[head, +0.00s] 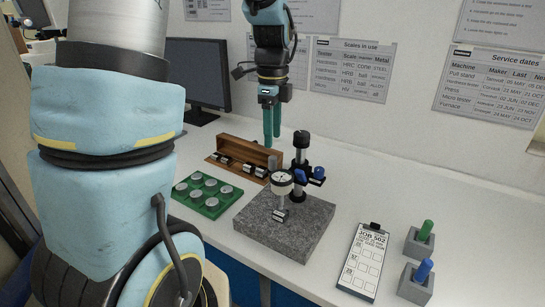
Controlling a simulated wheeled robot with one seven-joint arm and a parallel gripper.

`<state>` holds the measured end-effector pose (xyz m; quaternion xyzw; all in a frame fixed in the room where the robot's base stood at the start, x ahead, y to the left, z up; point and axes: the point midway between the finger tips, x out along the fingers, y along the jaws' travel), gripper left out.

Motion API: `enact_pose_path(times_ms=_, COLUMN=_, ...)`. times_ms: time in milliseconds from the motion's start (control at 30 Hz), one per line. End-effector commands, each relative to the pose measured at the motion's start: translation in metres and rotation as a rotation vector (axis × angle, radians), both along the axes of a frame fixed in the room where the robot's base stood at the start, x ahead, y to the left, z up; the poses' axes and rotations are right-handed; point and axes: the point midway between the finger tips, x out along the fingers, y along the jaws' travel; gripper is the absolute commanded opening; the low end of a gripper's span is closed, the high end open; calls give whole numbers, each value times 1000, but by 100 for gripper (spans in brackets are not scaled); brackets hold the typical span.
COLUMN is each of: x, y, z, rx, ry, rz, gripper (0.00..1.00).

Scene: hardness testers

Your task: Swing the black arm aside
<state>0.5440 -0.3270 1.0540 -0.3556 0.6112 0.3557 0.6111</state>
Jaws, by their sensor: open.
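A dial gauge (282,178) hangs on a black arm (303,177) clamped to the upright black-topped post (301,147). The post stands on a speckled grey stone base (300,238). The arm has blue knobs on its right side, and the dial's stem points down over the base. My gripper (272,143) points downward with its teal fingers, above and left of the post in the picture. It is open and holds nothing. It appears apart from the stand, though the depth between them is hard to judge. Part of the black arm is hidden behind the dial.
A wooden rack (233,149) with dark-and-metal pieces stands behind a green tray (185,206) of round discs, left of the base. A clipboard (360,285) and two grey blocks with a green handle (426,228) and blue handle (423,270) lie right. A monitor (197,77) stands behind.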

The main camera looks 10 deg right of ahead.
Motion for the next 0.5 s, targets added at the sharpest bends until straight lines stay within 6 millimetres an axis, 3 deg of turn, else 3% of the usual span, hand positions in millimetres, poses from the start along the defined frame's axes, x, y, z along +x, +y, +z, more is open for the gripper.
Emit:
enact_pose_path(times_ms=300, x=-1, y=1, z=-56, rx=3, ry=3, rz=2, gripper=57)
enact_pose_path(times_ms=500, x=0, y=1, z=-73, rx=1, ry=0, rz=2, gripper=57)
